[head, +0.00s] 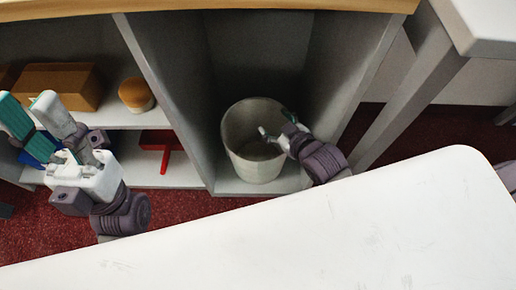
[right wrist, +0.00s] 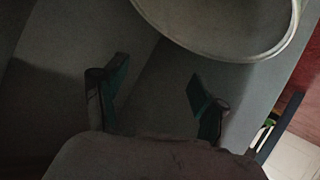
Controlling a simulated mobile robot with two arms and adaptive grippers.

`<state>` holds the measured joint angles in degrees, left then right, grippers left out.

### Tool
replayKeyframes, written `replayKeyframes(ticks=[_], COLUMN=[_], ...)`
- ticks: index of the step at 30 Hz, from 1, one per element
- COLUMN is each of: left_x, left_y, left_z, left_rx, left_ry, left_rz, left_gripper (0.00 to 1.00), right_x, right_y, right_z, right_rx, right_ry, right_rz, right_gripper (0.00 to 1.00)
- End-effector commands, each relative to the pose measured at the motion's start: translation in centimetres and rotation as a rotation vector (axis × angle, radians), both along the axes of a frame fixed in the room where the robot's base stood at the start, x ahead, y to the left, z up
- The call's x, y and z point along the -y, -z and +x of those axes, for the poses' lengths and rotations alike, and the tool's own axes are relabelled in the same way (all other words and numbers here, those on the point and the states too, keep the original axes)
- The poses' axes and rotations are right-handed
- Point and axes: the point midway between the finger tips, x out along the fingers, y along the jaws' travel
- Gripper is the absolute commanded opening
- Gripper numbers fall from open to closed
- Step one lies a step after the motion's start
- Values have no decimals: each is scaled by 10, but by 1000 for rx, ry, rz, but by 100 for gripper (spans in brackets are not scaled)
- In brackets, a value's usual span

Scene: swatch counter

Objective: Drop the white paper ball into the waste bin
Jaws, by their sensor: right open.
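The waste bin (head: 238,152) is a pale round bin standing upright in the open compartment of the grey cabinet. Its rim also shows at the top of the right wrist view (right wrist: 225,55). My right gripper (head: 274,124) is at the bin's right side, over its rim in the head view. In the right wrist view its two teal fingers (right wrist: 156,80) are apart with nothing between them. My left gripper (head: 33,108) is at the far left, its fingers apart, with nothing seen held. I see no white paper ball in either view; part of the bin's inside is hidden.
A white table top (head: 300,240) fills the front. Shelves at left hold a brown box (head: 62,84), a round tan-topped jar (head: 136,94) and a red object (head: 165,148). Cabinet walls stand close on both sides of the bin.

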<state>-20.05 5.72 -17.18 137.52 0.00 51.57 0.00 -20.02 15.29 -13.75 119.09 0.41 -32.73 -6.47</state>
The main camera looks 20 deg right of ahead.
Motion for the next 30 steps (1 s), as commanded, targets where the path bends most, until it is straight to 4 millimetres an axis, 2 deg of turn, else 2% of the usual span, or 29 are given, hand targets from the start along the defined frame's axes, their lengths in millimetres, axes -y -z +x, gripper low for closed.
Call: replayKeyframes(ticks=[3, 10, 30], left_x=[0, 0, 0], left_y=[0, 0, 0], left_z=[0, 0, 0], left_rx=[0, 0, 0], left_ry=[0, 0, 0], left_rz=[0, 0, 0], left_gripper=[40, 40, 40], right_x=[6, 12, 13], right_y=[-11, -24, -26], right_z=[-23, -47, -51], right_rx=[0, 1, 1], right_ry=[-1, 0, 0], right_rz=[-2, -1, 0], right_gripper=[71, 71, 71])
